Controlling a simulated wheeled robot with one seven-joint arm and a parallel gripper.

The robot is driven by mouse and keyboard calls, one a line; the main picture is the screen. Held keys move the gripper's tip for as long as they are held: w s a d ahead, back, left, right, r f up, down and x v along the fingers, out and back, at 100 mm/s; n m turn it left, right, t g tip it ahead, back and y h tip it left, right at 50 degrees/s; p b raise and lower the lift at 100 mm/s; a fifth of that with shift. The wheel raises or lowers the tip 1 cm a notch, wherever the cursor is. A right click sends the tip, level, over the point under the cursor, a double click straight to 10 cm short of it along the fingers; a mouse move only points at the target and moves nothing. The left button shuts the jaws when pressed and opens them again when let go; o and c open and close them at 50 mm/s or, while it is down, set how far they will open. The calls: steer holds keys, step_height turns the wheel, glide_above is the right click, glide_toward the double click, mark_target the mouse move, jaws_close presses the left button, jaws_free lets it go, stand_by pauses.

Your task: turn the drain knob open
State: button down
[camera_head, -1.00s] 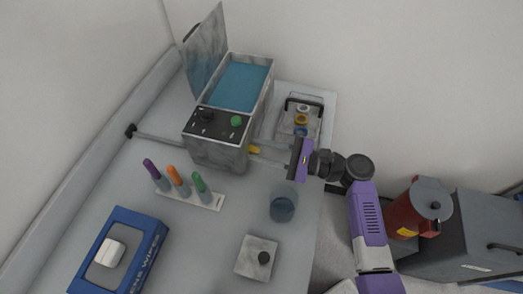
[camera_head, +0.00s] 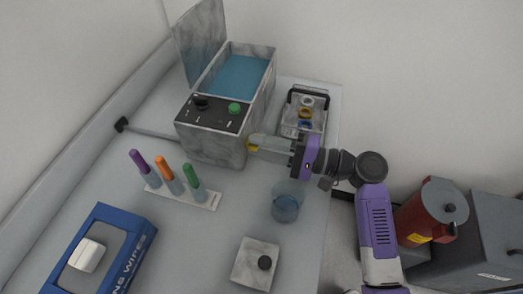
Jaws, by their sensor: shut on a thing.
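The drain knob (camera_head: 252,147) is a small yellow piece low on the right side of a grey metal bath (camera_head: 213,144). It is partly covered by the fingers. My gripper (camera_head: 259,145) reaches in from the right, with its pale fingers level and pointing left at the bath's side. The fingers are shut on the yellow knob. The bath holds blue liquid (camera_head: 238,76), and its lid (camera_head: 202,42) stands open at the back left. How far the knob is turned cannot be told.
A wire-handled basket (camera_head: 303,115) with coloured rings stands behind my gripper. A glass beaker (camera_head: 286,204) stands in front of it.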

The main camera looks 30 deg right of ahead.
steer(key=shift+f+n+b, duration=0.2)
steer(key=shift+n+b, duration=0.45)
steer(key=shift+n, duration=0.15)
steer(key=c, duration=1.4)
jaws_free()
steer(key=shift+b+v, duration=0.5)
steer(key=shift+v, duration=3.45)
steer(key=shift+r, duration=0.1)
